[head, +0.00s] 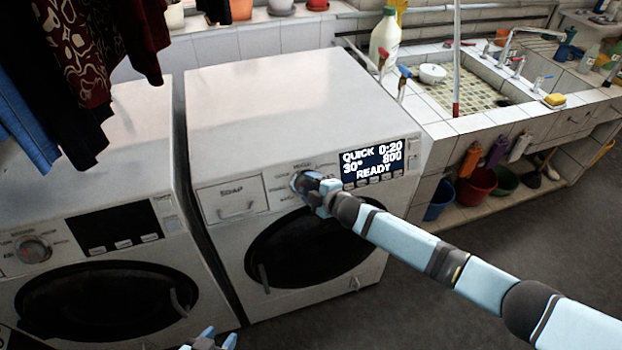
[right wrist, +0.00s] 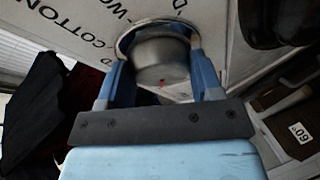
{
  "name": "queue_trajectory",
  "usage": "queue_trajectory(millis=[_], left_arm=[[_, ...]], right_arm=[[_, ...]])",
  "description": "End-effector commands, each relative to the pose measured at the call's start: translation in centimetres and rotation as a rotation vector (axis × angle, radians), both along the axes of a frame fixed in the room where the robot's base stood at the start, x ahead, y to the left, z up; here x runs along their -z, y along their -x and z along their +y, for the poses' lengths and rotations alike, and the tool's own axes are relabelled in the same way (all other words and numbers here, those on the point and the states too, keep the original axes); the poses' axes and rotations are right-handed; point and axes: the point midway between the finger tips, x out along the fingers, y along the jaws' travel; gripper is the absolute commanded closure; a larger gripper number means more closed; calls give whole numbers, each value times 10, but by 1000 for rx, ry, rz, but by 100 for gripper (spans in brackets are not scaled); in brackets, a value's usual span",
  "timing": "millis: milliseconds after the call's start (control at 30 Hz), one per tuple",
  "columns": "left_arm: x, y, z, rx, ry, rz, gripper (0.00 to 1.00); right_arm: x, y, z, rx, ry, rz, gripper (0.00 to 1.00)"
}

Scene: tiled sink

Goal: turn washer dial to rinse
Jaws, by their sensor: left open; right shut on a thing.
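The washer (head: 290,90) on the right has a lit display (head: 371,162) reading QUICK, 30°, 0:20, 800, READY. In the right wrist view my right gripper (right wrist: 158,80) has a finger on each side of the knob. My left gripper (head: 210,340) is open and empty at the bottom edge, low before the washers.
A second washer (head: 90,210) with a dark display stands at left. Clothes (head: 90,60) hang at upper left. A tiled sink (head: 470,95) with bottles and taps is at right, with buckets (head: 475,187) below. Grey floor (head: 480,240) is clear in front.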

Motion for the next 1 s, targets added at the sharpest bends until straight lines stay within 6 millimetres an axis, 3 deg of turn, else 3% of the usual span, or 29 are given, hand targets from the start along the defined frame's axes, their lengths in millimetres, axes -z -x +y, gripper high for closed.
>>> queue_trajectory(millis=[33, 100, 333, 633, 1000], left_arm=[[-14, 0, 0, -1, 1, -2, 57], [-24, -1, -1, -1, 2, -4, 57], [-47, -2, 5, -12, -6, -14, 57], [-56, 2, 10, -21, -13, -3, 57], [-59, 5, 9, -23, -11, 1, 57]], right_arm=[[-8, -1, 0, -16, 42, -12, 64], [-7, 0, 0, -35, 98, -31, 64], [-7, -1, 1, -93, 257, -82, 64], [-5, -1, 1, -139, 385, -124, 64], [-2, 0, 2, -154, 424, -137, 64]])
